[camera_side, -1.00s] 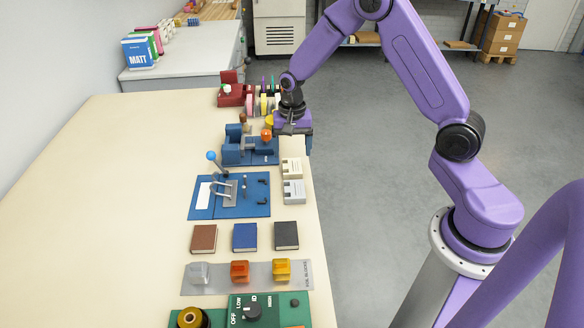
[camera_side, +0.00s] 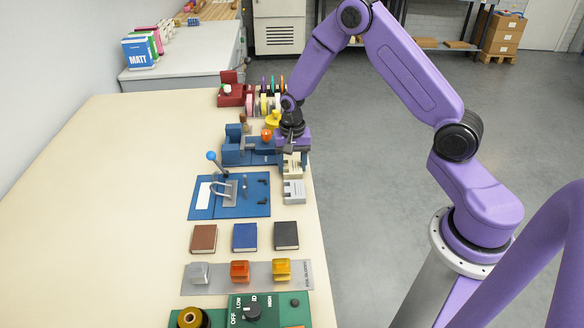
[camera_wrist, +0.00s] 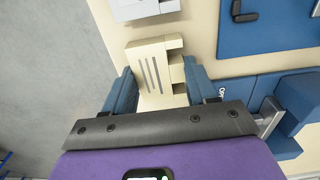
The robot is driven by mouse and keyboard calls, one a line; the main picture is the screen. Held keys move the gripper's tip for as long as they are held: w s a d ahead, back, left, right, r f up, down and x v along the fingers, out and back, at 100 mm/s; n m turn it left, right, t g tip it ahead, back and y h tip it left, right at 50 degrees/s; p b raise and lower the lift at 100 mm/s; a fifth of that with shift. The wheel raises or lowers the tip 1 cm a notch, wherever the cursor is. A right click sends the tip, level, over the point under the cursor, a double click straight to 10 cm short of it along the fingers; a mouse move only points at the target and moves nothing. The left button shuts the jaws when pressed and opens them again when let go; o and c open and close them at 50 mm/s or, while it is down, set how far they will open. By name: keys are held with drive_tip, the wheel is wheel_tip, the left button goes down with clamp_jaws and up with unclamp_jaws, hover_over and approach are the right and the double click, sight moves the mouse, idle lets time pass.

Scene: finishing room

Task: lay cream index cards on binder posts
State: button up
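The cream index cards, or their cream holder (camera_side: 294,168), sit at the bench's right edge. In the wrist view this cream block (camera_wrist: 151,72) shows dark slots and stepped sides. My gripper (camera_side: 292,152) is over its far end. In the wrist view my gripper's (camera_wrist: 160,91) blue fingers are apart, one on each side of the block; I cannot tell whether they touch it. The blue board (camera_side: 257,206) carries upright metal posts (camera_side: 222,189), a curved bar and a blue-knobbed lever (camera_side: 212,157). My gripper hides part of the cream block.
A grey holder (camera_side: 294,192) stands just nearer than the cream one. A blue fixture (camera_side: 236,150) is left of my gripper. Brown (camera_side: 204,238), blue (camera_side: 245,236) and black (camera_side: 286,235) books lie nearer. The bench's left side is clear.

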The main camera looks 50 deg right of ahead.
sight(292, 166)
drive_tip(key=shift+c, duration=1.4)
drive_tip(key=shift+r, duration=3.75)
drive_tip(key=a, duration=0.4)
drive_tip(key=w+a, duration=0.1)
drive_tip(key=a, duration=0.8)
drive_tip(key=shift+w+a+f, duration=0.3)
drive_tip(key=shift+w+a, duration=0.1)
drive_tip(key=shift+f, duration=2.5)
